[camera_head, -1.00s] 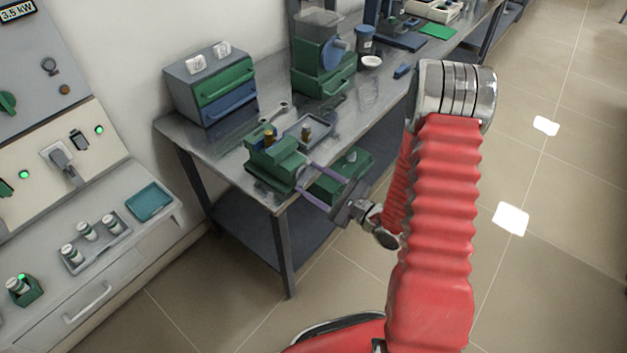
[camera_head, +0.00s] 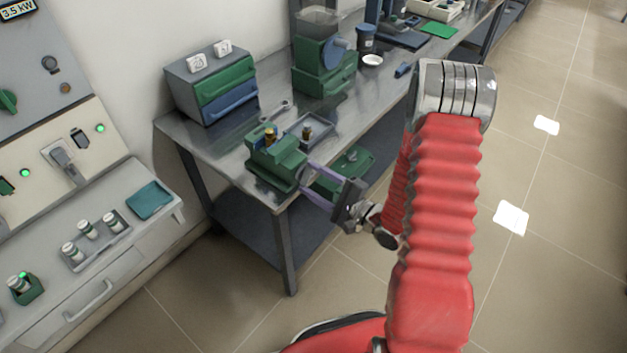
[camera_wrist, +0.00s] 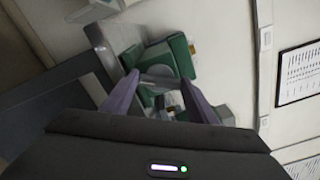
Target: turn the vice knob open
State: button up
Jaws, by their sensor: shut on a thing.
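The green vice (camera_head: 274,160) stands at the near corner of the metal bench, with a brass-coloured piece (camera_head: 270,137) at its top. My gripper (camera_head: 306,178) reaches the vice's front from the right, its purple fingers pointing at it. In the wrist view the green vice (camera_wrist: 168,60) lies ahead, and my gripper's fingers (camera_wrist: 158,92) stand on either side of a grey metal part, the vice knob (camera_wrist: 160,76). My gripper is shut on the knob. In the head view the knob is mostly hidden between the fingers.
The bench (camera_head: 225,135) carries a grey tray (camera_head: 307,130), a drawer box (camera_head: 212,82) and a green machine (camera_head: 324,65). A green drawer or box (camera_head: 345,170) sits beside the gripper under the bench edge. A control console (camera_head: 75,200) stands at left.

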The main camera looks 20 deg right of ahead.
jog(key=shift+s+a+f, duration=0.1)
jog(key=shift+s+f, duration=0.05)
jog(key=shift+f, duration=0.1)
jog(key=o, duration=1)
jog(key=shift+r, duration=0.15)
jog(key=shift+o, duration=0.2)
jog(key=v, duration=1.3)
jog(key=shift+s+d, duration=0.2)
jog(key=shift+d, duration=0.1)
